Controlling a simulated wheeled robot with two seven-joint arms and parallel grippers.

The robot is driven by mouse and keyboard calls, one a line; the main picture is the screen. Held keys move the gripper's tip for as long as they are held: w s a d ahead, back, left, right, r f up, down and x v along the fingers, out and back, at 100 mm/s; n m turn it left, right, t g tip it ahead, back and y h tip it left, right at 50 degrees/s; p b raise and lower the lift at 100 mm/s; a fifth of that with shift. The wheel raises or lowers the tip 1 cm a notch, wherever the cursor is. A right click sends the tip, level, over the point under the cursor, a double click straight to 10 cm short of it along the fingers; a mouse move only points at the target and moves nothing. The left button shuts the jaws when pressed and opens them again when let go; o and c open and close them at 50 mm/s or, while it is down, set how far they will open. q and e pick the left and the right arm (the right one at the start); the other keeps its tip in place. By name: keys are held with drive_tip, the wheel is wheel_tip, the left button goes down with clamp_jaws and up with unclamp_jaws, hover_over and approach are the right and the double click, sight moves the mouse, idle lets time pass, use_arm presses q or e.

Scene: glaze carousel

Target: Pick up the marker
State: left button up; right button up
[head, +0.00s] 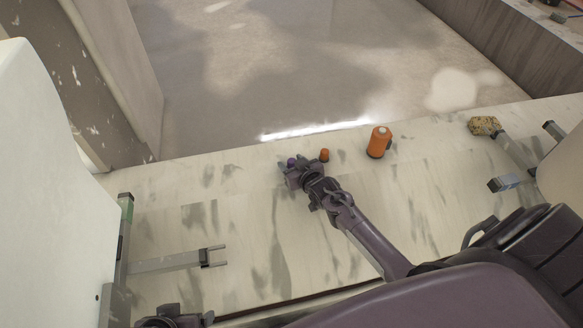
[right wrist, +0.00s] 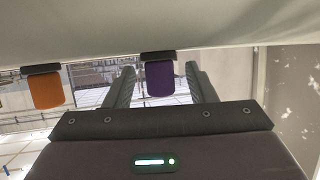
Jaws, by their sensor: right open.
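A short purple cylinder with a dark base (right wrist: 160,78) stands upright on the table; I cannot tell for sure that it is the marker. In the right wrist view, which looks upside down, it shows between the two fingers of my right gripper (right wrist: 159,72), with gaps on both sides. In the head view only its purple top (head: 291,162) shows at the tip of my open right gripper (head: 292,164). A similar small orange cylinder (head: 324,155) stands just right of it and also shows in the right wrist view (right wrist: 47,89). A dark part, perhaps my left gripper (head: 172,319), is cut off at the bottom edge.
A larger orange container (head: 379,142) with a dark base stands right of the small ones. A tan sponge-like block (head: 484,125) lies farther right near metal bars. A metal forked bar (head: 175,262) lies at the left. The pale table (head: 240,225) is clear in the middle.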

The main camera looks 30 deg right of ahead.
drive_tip(key=shift+w, duration=0.1)
drive_tip(key=c, duration=1)
drive_tip(key=shift+r, duration=0.1)
drive_tip(key=shift+c, duration=0.2)
